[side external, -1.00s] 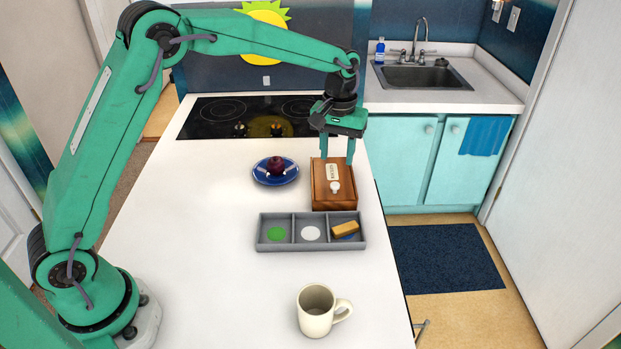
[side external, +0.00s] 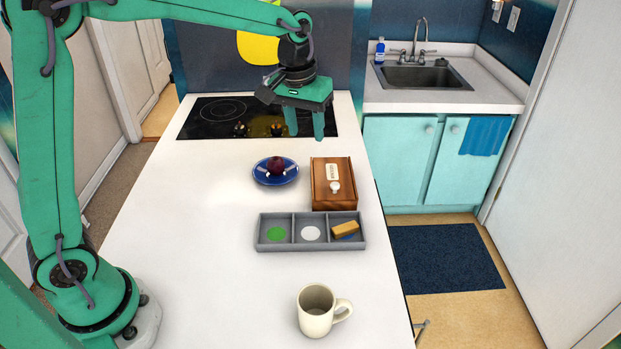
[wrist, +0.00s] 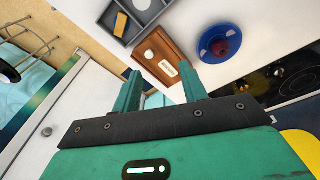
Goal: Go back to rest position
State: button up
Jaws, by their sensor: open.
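My gripper (side external: 305,130) is open and empty, raised in the air over the near edge of the stove, behind the wooden box. Its two green fingers also show in the wrist view (wrist: 160,88). The wooden box (side external: 347,197) stands on the white counter with a pale label and a round white knob on its top; it also shows in the wrist view (wrist: 158,45). My gripper is apart from the box and touches nothing.
A blue plate (side external: 262,179) with a dark red round object (side external: 276,165) is left of the box. A grey three-compartment tray (side external: 292,245) has a tan block (side external: 345,229) in its right compartment. A cream mug (side external: 316,315) stands nearer. The left counter is clear.

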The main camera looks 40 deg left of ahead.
jog(key=s+a+r+m+t, duration=0.1)
jog(key=s+a+t, duration=0.1)
jog(key=s, duration=1)
jog(key=s+a+r+m+t, duration=0.1)
jog(key=s+a+m+t, duration=0.1)
jog(key=s, duration=0.9)
jog(key=shift+s+a+r, duration=0.35)
jog(key=shift+s+a, duration=0.05)
